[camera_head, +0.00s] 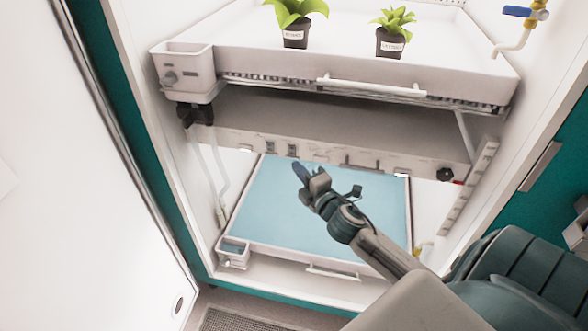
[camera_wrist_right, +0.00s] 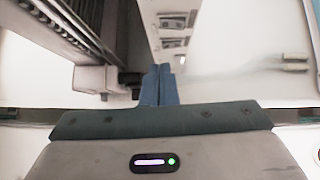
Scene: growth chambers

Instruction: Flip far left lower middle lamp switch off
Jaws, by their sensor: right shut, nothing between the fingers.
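The lamp panel (camera_head: 350,160) is the front edge of the light-coloured shelf below the upper tray. Two small dark switches sit on its left part, a left one (camera_head: 269,147) and a right one (camera_head: 292,150). Whether they are on or off is too small to tell. My right gripper (camera_head: 300,171) is shut and empty, just below and in front of the right switch, apart from it as far as I can see. In the right wrist view the blue fingertips (camera_wrist_right: 161,70) are together, with a switch plate (camera_wrist_right: 173,44) beyond them. My left gripper is not in view.
An upper white tray (camera_head: 340,61) holds two potted plants, a left one (camera_head: 296,38) and a right one (camera_head: 390,40). A lower tray with a blue surface (camera_head: 270,200) lies below. A black knob (camera_head: 445,174) sits at the panel's right. The white chamber door (camera_head: 80,180) stands at left.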

